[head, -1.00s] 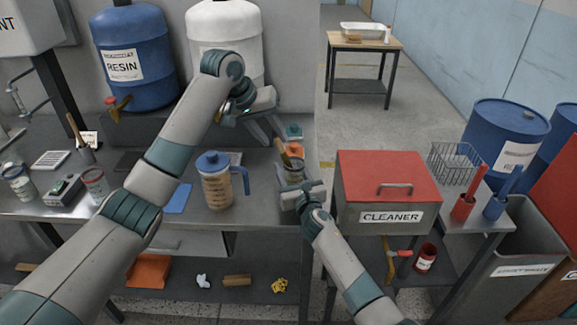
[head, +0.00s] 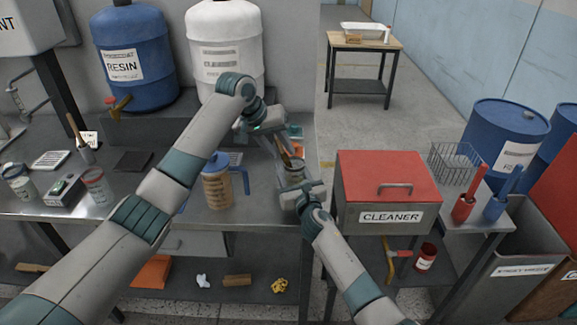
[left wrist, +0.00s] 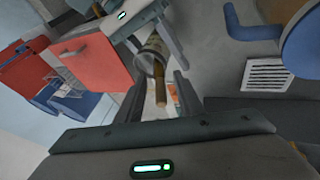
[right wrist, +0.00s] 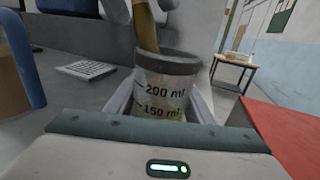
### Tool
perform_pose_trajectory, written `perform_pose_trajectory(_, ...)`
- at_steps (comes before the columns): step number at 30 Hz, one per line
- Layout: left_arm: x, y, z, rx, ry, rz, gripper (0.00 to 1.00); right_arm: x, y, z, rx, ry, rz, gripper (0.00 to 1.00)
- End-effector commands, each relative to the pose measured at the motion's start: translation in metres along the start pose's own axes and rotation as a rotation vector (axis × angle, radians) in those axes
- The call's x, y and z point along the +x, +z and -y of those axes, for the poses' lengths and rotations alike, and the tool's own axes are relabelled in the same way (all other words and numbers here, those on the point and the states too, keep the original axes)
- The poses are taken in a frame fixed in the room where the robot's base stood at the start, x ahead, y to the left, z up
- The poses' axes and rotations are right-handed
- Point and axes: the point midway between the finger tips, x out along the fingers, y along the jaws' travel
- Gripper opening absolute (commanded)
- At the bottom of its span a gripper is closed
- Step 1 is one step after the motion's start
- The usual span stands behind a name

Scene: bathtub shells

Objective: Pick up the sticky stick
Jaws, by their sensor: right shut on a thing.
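The stick, brown and wooden (right wrist: 146,25), leans out of a clear measuring cup (right wrist: 164,92) marked 150 and 200 ml. In the left wrist view the stick (left wrist: 159,90) lies between the spread fingers of my left gripper (left wrist: 160,88), with a visible gap on either side. In the head view my left gripper (head: 284,150) reaches down over the cup from the left and partly hides the stick. My right gripper (head: 292,182) is shut on the cup (head: 294,170), which is near the bench's right edge. The cup looks upright in the right wrist view.
A blue-lidded pitcher (head: 216,190) stands left of the cup, under my left arm. A red-lidded cleaner box (head: 388,180) stands to the right. The resin barrel (head: 128,60) and a white barrel (head: 225,35) stand behind.

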Motion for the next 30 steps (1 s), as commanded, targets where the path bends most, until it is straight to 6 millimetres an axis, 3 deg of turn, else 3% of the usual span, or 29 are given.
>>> perform_pose_trajectory(4, 0.0083, 0.0001, 0.0004, 0.000, -0.001, 0.000, 0.34, -0.0001, -0.0003, 0.0001, 0.000, 0.000, 0.000, 0.23)
perform_pose_trajectory(17, 0.0081, 0.0000, 0.0001, 0.001, -0.001, 0.000, 0.34, -0.0001, -0.0004, 0.0001, 0.000, 0.000, -0.001, 0.23)
perform_pose_trajectory(22, 0.0080, 0.0000, 0.0000, 0.001, -0.001, 0.000, 0.00, -0.0001, -0.0004, 0.0001, 0.000, 0.000, -0.001, 0.23)
perform_pose_trajectory(30, 0.0078, -0.0002, 0.0001, 0.001, -0.001, -0.001, 0.00, -0.0001, -0.0004, 0.0001, 0.000, 0.000, -0.001, 0.23)
